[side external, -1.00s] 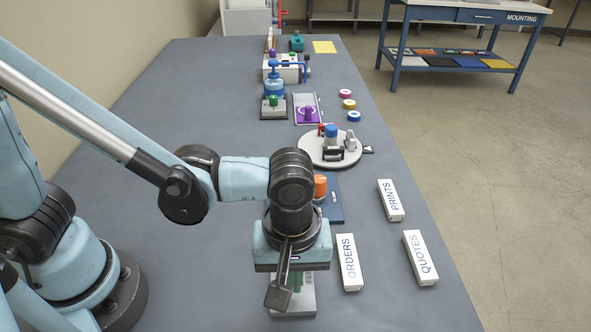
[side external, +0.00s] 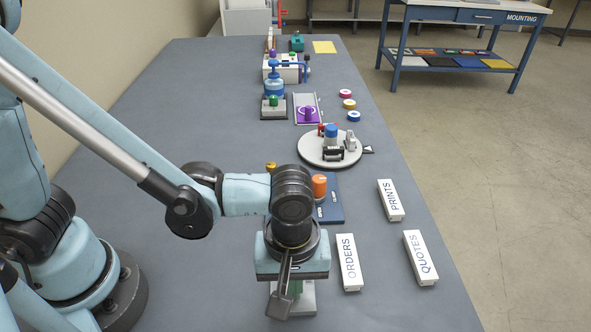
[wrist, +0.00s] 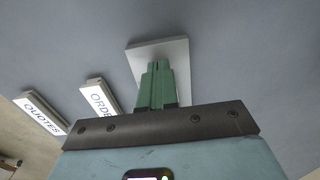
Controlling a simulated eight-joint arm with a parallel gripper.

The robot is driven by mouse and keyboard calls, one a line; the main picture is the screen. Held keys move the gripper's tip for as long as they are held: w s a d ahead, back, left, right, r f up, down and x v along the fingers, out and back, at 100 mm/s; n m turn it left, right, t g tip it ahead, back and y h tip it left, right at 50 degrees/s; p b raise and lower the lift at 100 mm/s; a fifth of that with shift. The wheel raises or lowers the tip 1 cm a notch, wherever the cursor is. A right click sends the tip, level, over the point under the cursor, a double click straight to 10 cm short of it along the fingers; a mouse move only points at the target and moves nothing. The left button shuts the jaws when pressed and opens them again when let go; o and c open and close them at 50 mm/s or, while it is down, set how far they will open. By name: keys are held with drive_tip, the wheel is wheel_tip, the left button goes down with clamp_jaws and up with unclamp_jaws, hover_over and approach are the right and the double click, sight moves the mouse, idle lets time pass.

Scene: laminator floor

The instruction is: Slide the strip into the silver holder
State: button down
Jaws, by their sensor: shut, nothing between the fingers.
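My gripper (side external: 295,289) points down at the near end of the bench, low over a pale grey block (side external: 306,304). In the wrist view its green fingers (wrist: 157,66) are together with nothing between them, and the grey block (wrist: 176,50) shows behind their tips. I cannot tell whether the tips touch it. A small silver-grey upright piece (side external: 350,141), which looks like the silver holder, stands on the right of a round turntable (side external: 313,155). I cannot pick out the strip for certain.
White labelled bars, ORDERS (side external: 349,262), QUOTES (side external: 420,258) and PRINTS (side external: 390,200), lie to the right of my gripper. A blue panel with an orange knob (side external: 319,185) lies just beyond it. Coloured rings and fixtures stand farther back. The bench's left side is largely clear.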

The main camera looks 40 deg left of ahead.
drive_tip(key=shift+f, duration=0.3)
drive_tip(key=shift+r, duration=0.75)
idle(0.6)
drive_tip(key=shift+w+a, duration=0.9)
drive_tip(key=shift+a, duration=0.1)
drive_tip(key=shift+w+a, duration=0.8)
drive_tip(key=shift+w, duration=0.05)
drive_tip(key=shift+w+a, duration=0.1)
drive_tip(key=shift+w, duration=0.05)
drive_tip(key=shift+w+a, duration=0.75)
drive_tip(key=shift+w+a, duration=0.15)
idle(0.4)
